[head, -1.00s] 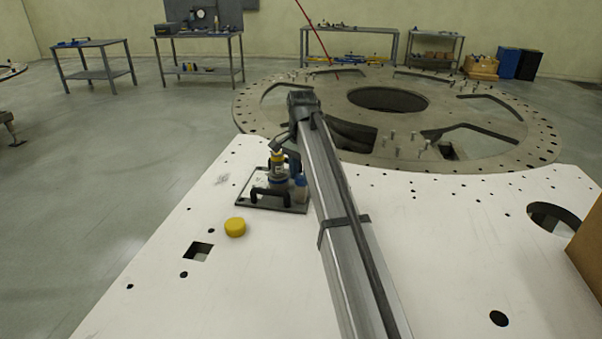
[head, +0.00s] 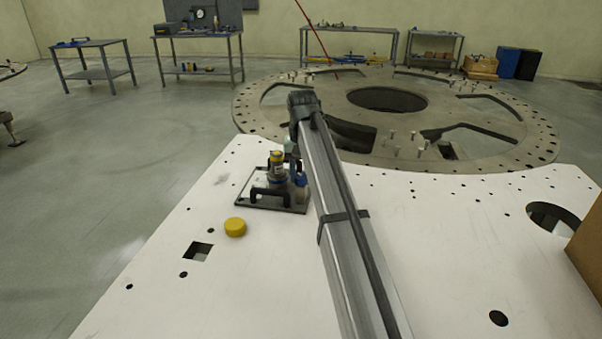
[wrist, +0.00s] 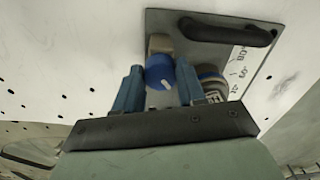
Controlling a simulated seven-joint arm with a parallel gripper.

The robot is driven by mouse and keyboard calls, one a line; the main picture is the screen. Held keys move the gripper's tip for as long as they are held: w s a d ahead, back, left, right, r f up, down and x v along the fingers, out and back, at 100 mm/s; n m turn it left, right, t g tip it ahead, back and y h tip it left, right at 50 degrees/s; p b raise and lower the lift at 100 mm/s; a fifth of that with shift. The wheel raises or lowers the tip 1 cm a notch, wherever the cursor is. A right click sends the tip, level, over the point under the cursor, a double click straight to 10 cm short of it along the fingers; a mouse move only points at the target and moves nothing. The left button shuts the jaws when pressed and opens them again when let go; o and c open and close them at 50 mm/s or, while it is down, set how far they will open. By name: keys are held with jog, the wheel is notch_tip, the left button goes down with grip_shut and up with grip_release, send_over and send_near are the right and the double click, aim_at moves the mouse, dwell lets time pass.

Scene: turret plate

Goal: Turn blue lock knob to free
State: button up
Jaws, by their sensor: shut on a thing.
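The blue lock knob (wrist: 161,70) shows in the wrist view as a round blue cap with a white mark, beside a tan block on a dark grey plate (wrist: 157,20). The blue fingers of my gripper (wrist: 159,76) stand on either side of it and are shut on it. In the head view the plate (head: 244,202) lies on the white table, and my gripper (head: 292,152) is at its right part, partly hidden by my arm. I cannot read whether the knob stands at locked or free.
A cylinder with a yellow top (head: 276,160) stands on the plate, close to my gripper. A loose yellow cap (head: 235,227) lies on the white table (head: 200,290). The table's left front is mostly clear.

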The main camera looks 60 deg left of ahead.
aim_at(303, 175)
jog(key=n, duration=0.4)
jog(key=shift+n, duration=0.3)
jog(key=shift+w+n, duration=0.1)
jog(key=shift+n, duration=2.4)
jog(key=o, duration=1.1)
jog(key=shift+c, duration=0.2)
jog(key=shift+r, duration=0.1)
notch_tip(303, 175, up, 14)
jog(key=shift+w+f, duration=0.2)
